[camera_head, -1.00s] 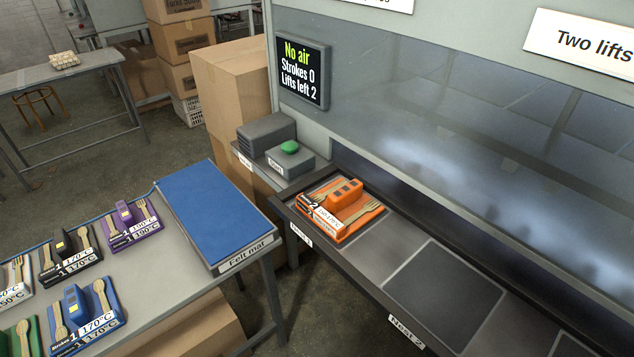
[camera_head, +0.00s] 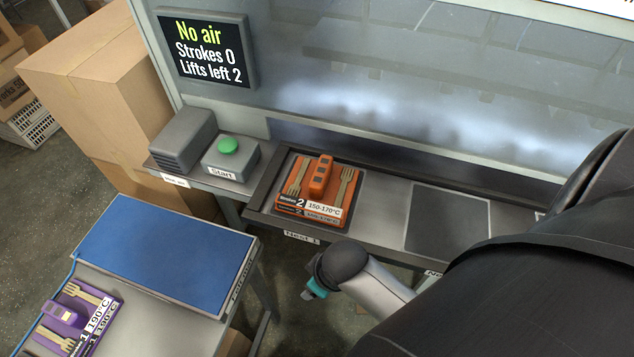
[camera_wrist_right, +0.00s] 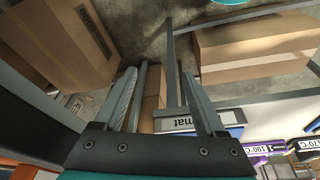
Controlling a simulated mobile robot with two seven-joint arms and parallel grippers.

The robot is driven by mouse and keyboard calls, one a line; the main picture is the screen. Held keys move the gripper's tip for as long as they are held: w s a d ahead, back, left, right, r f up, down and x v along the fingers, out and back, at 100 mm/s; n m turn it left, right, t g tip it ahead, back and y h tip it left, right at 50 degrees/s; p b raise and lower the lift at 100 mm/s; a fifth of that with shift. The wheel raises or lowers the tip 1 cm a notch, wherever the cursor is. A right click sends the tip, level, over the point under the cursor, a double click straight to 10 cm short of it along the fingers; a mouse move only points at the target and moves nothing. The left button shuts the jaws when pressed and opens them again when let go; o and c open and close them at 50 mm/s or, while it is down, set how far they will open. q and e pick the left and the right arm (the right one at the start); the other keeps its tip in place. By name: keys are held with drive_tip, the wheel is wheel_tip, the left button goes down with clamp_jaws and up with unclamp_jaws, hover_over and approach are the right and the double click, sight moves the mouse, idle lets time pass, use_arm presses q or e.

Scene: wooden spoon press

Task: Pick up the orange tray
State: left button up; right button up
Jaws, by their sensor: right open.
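The orange tray (camera_head: 309,207) sits in Nest 1 at the left end of the press bed in the head view. It has an orange raised handle in the middle, wooden cutlery on both sides and a front label reading "2" and "150-170°C". My right arm comes in from the right in the head view, its wrist in front of and below the tray, apart from it. In the right wrist view my right gripper (camera_wrist_right: 158,75) is open and empty. My left gripper is not in view.
The green Start button (camera_head: 228,145) on its grey box is left of the tray. The blue felt mat (camera_head: 165,250) and a purple tray (camera_head: 75,318) are on the table at lower left. Empty Nest 2 (camera_head: 447,222) is right of the tray. The "No air" display (camera_head: 206,50) hangs above.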

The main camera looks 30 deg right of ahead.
wheel_tip(320, 180, up, 9)
drive_tip(key=w+a+n, duration=0.1)
drive_tip(key=w+n, duration=0.1)
wheel_tip(320, 180, up, 18)
drive_tip(key=n+g+p, duration=0.2)
drive_tip(key=n+g, duration=0.1)
drive_tip(key=n, duration=1.7)
hover_over(319, 175)
drive_tip(key=shift+h, duration=0.4)
drive_tip(key=f+b, duration=0.2)
drive_tip(key=f, duration=0.7)
drive_tip(key=shift+d+f, duration=0.15)
drive_tip(key=shift+d, duration=0.05)
drive_tip(key=shift+a+f+b, duration=0.2)
drive_tip(key=shift+f+b, duration=0.25)
drive_tip(key=shift+f, duration=2.2)
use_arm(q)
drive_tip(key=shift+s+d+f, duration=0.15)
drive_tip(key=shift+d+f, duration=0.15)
use_arm(e)
clamp_jaws()
drive_tip(key=shift+r, duration=0.1)
